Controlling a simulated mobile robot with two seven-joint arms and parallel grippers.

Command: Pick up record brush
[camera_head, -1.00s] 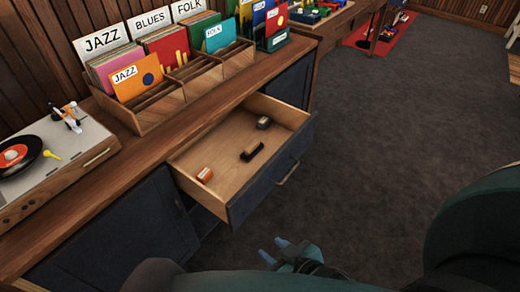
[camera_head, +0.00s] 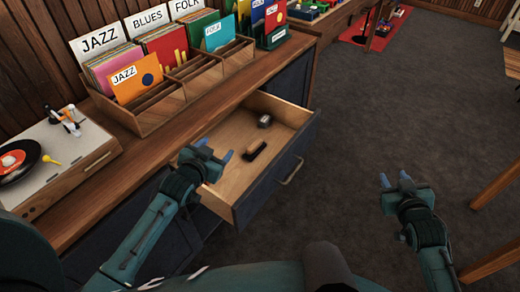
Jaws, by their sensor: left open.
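My right gripper (camera_head: 395,177) is open and empty, over the carpet to the right of the drawer.
A small dark-and-grey item (camera_head: 264,120) lies further back in the drawer. Above, the wooden cabinet top (camera_head: 121,178) holds a record player (camera_head: 62,158) and wooden record bins (camera_head: 163,113). Wooden legs (camera_head: 497,186) stand at the right. Open carpet lies between.

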